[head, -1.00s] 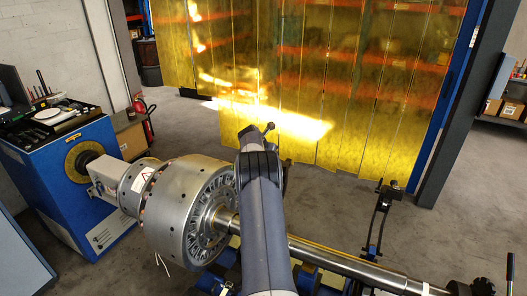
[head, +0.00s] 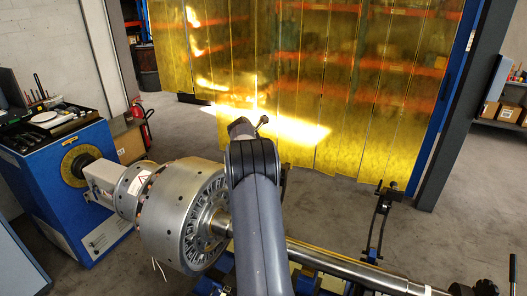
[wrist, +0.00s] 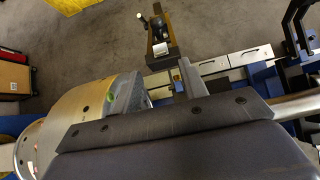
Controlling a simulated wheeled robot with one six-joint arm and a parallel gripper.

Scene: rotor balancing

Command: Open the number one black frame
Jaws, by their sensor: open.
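Two black frames show in the wrist view. The other black frame (wrist: 293,22) is at the upper right edge; a raised black frame also shows in the head view (head: 380,218), right of my arm. I cannot read a number on either. My gripper (wrist: 157,86) is open, its two grey fingers apart with nothing held between them. The head view hides the gripper behind my arm.
The silver rotor (head: 185,215) is left of my arm; its drum also shows in the wrist view (wrist: 70,115). Its long shaft (head: 345,262) runs right, below the frames. A blue machine cabinet (head: 62,200) stands left. Yellow strip curtains (head: 310,80) hang behind. The floor before them is clear.

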